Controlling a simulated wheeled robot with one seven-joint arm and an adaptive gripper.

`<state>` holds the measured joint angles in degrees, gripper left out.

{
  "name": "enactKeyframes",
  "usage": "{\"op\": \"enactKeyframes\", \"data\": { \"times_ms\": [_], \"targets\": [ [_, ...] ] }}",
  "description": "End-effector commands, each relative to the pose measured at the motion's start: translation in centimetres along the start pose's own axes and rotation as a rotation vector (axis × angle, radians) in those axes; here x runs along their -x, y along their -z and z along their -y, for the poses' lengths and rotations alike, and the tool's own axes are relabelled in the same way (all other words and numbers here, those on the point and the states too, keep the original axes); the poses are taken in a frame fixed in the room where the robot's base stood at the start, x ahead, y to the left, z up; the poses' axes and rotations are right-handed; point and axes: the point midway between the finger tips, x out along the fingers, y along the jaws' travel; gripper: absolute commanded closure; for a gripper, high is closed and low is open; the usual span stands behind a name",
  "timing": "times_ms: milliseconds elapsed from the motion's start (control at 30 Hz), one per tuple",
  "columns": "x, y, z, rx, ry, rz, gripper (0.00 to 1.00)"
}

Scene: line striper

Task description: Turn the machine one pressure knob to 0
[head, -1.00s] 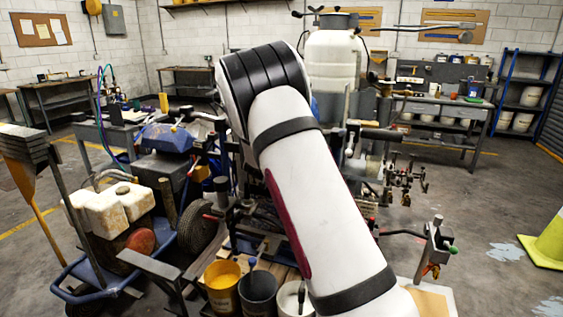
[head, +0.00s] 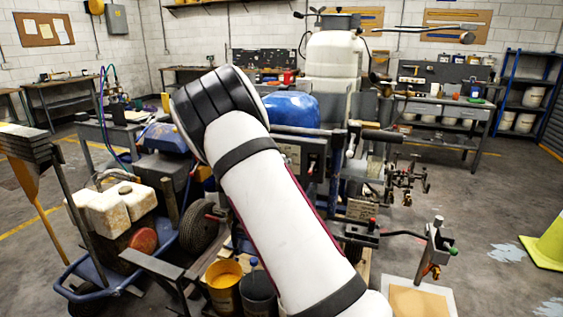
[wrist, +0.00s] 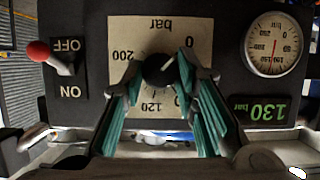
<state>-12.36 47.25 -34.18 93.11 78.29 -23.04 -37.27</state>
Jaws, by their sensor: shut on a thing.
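The black pressure knob (wrist: 159,71) sits on a pale dial plate (wrist: 122,36) marked in bar, with 0, 120 and 200 legible. My gripper (wrist: 158,78) has its teal-padded fingers on both sides of the knob and is shut on it. A pale mark shows on the knob, partly between the fingers; its exact setting is hard to read. A green display (wrist: 256,110) reads 130 bar. A round gauge (wrist: 274,44) is above it in the wrist view. In the head view the line striper's dark control box (head: 312,160) is partly visible; my arm hides my gripper.
A red-tipped ON/OFF lever (wrist: 40,51) stands left of the dial. Beside the machine are a cart with white jugs (head: 115,205), a yellow bucket (head: 223,285) and a dark bucket (head: 258,290). Open floor lies to the right, near a yellow cone (head: 547,240).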

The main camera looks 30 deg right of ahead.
Motion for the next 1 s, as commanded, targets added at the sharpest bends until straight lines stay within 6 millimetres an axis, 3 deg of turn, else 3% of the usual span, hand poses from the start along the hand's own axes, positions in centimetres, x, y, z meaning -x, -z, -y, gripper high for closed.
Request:
{"op": "enactKeyframes", "data": {
  "times_ms": [100, 133, 200, 633, 1000],
  "targets": [
    [0.0, -0.1, 0.0, 0.002, 0.0, 0.002, 1.0],
    [0.0, -0.2, 0.0, 0.002, 0.0, 0.002, 0.66],
    [0.0, -0.1, 0.0, 0.002, 0.0, 0.002, 0.52],
    [0.9, 0.0, 0.1, 0.0, 0.002, 0.0, 0.52],
    [8.0, 0.0, 0.1, 0.0, 0.004, 0.001, 0.52]
  ]
}}
